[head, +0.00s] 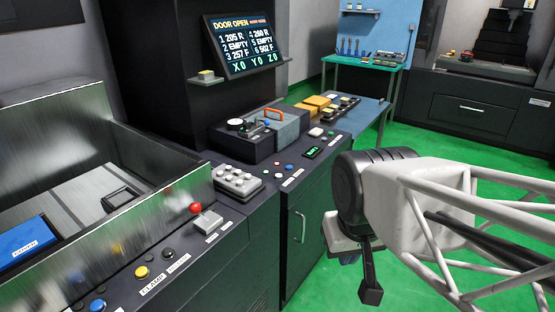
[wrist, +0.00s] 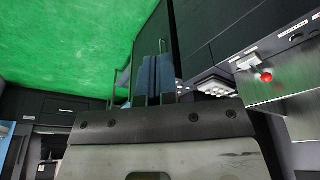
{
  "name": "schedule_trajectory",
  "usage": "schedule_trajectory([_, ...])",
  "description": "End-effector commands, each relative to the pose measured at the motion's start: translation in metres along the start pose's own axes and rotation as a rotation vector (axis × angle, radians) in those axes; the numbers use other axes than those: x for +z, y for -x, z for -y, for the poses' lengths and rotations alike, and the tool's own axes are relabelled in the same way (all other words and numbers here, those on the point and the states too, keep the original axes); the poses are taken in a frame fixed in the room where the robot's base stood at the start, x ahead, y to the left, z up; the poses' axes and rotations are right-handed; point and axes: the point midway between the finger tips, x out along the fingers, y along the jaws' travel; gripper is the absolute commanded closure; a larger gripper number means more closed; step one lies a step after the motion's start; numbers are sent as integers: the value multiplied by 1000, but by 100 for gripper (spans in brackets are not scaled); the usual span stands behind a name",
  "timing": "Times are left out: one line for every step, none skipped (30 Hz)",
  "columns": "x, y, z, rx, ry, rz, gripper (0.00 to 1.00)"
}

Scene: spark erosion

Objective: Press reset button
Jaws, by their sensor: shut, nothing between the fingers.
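Several buttons sit on the dark consoles in the head view, and I cannot read which one is marked reset. A yellow button (head: 141,272), a blue button (head: 97,305) and a black button (head: 168,253) are on the near console. A red knob (head: 195,208) stands beside a grey block there, and it also shows in the wrist view (wrist: 266,77).
An open metal tank (head: 160,208) with a blue box (head: 28,243) inside is at the left. A screen (head: 245,45) reads "DOOR OPEN". A grey studded block (head: 237,181) sits between the button groups. Green floor (head: 310,290) is clear around the console's right side.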

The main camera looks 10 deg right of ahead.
Motion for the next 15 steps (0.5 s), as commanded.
schedule_trajectory([0, 0, 0, 0, 0, 0, 100])
schedule_trajectory([-1, 0, 0, -1, 0, 0, 100])
schedule_trajectory([-2, 0, 0, -2, 0, 0, 100])
schedule_trajectory([-3, 0, 0, -3, 0, -1, 100])
schedule_trajectory([-4, 0, 1, -5, 0, -1, 100])
schedule_trajectory([-6, 0, 1, -8, -1, -2, 100])
schedule_trajectory([-8, 1, 2, -11, -1, -3, 100])
schedule_trajectory([-10, 1, 2, -14, -2, -4, 100])
schedule_trajectory([-14, 1, 3, -19, -2, -5, 100])
schedule_trajectory([-17, 1, 4, -24, -3, -6, 100])
schedule_trajectory([-20, 1, 4, -28, -2, -7, 100])
schedule_trajectory([-25, 1, 5, -35, -2, -8, 100])
schedule_trajectory([-30, 1, 6, -41, -3, -10, 100])
schedule_trajectory([-34, 2, 7, -48, -5, -13, 100])
schedule_trajectory([-41, 2, 8, -56, -6, -16, 100])
